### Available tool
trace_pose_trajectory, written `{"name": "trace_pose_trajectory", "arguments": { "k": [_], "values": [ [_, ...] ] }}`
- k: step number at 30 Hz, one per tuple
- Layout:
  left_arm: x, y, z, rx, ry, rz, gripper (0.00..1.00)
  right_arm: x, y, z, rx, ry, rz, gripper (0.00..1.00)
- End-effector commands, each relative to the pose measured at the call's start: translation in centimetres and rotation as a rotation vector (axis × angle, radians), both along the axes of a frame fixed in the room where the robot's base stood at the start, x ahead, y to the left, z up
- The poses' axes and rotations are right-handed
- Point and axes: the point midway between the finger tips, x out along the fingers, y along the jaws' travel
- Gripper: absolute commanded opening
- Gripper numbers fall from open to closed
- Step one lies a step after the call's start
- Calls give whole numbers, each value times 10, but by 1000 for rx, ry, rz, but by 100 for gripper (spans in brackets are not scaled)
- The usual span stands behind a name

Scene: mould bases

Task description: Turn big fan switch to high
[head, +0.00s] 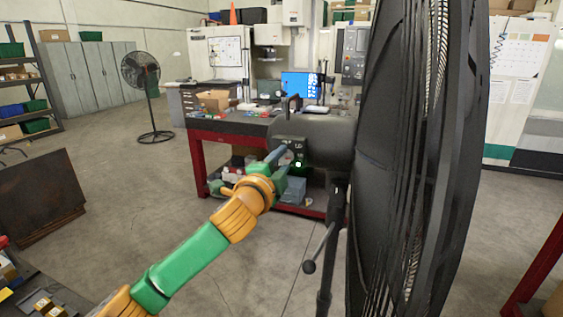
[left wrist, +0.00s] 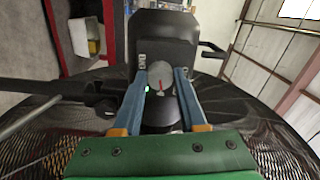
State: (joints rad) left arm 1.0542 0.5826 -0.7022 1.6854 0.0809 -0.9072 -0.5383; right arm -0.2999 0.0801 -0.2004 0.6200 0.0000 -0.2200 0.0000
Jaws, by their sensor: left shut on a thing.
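The big fan (head: 420,150) stands at the right in the head view, its large black cage side-on. Its dark motor housing (head: 325,140) faces my left arm and carries a small panel with a lit green light. In the left wrist view the round grey switch knob (left wrist: 161,76) has a red pointer mark and sits between my fingers. My left gripper (head: 281,158) is at the back of the housing. It also shows in the left wrist view (left wrist: 163,88), its blue fingers shut on the knob. The speed labels are mostly hidden or too small to read. My right gripper is not in view.
The fan's black pole (head: 330,245) with a side handle (head: 318,250) stands right of my left arm. A red-legged workbench (head: 230,128) with a monitor is behind it. A smaller fan (head: 143,75) stands farther back left. The floor between is mostly open.

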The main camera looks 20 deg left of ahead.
Motion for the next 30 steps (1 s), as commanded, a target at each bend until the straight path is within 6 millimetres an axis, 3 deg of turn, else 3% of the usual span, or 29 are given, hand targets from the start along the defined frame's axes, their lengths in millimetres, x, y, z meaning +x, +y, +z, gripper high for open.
{"name": "trace_pose_trajectory", "arguments": {
  "k": [12, 29, 30],
  "values": [
    [0, -1, -1, 167, -3, -1, 0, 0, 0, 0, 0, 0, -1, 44],
    [0, -1, -2, 189, -2, -2, 0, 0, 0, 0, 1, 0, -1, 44],
    [0, -1, -2, 189, -2, -2, 52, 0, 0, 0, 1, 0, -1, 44]
  ]
}}
